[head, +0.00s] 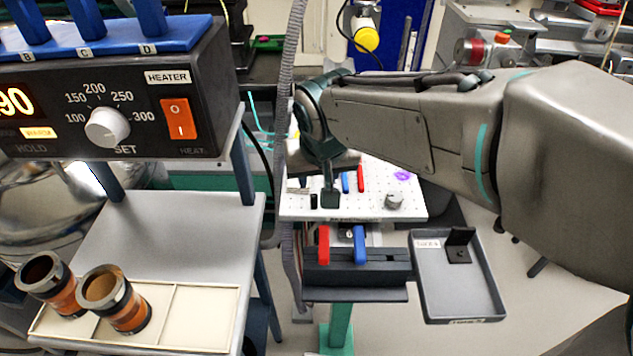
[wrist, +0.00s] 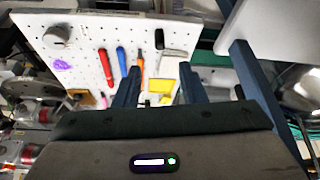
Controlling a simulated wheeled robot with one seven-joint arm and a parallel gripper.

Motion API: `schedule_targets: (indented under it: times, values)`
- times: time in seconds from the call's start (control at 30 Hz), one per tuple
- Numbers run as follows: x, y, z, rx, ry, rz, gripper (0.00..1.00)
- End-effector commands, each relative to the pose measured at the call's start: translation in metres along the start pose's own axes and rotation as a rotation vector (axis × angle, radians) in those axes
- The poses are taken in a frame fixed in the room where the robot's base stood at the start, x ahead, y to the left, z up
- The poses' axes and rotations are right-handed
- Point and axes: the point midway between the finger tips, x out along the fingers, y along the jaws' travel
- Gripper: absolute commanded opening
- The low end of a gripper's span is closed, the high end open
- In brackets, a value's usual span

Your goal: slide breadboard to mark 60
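The breadboard (head: 410,208) is a white perforated plate below my forearm, on a narrow green-legged stand. It also shows in the wrist view (wrist: 84,22), with a grey knob (wrist: 56,36) near one corner. My gripper (head: 331,200) is over the breadboard's front left part in the head view. In the wrist view my gripper (wrist: 160,88) has its two fingers clearly apart, with nothing held between them. I cannot tell whether the fingertips touch the board. My arm hides the board's back left part. No mark 60 is legible.
A dark rail block (head: 375,272) with red (head: 323,245) and blue (head: 360,245) handles stands in front of the board. A grey tray (head: 440,290) holding a black bracket (head: 458,245) is at its right. A heater unit (head: 130,100) and side table (head: 180,230) are left, beside a grey hose (head: 287,90).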

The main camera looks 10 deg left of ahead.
Motion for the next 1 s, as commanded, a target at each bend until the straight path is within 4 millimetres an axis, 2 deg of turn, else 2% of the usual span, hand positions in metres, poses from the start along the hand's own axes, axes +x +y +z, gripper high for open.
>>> schedule_targets:
  times: [0.1, 0.23, 0.77, 0.87, 1.0]
  values:
    - [-0.018, 0.0, -0.001, 0.0, 0.003, -0.001, 0.37]
    - [-0.026, 0.0, 0.0, 0.0, 0.0, 0.0, 0.37]
    - [-0.03, 0.004, 0.001, 0.006, -0.002, 0.004, 0.37]
    - [-0.041, 0.031, 0.006, 0.041, -0.014, 0.028, 0.37]
    - [-0.069, 0.098, 0.036, 0.144, -0.055, 0.081, 0.37]
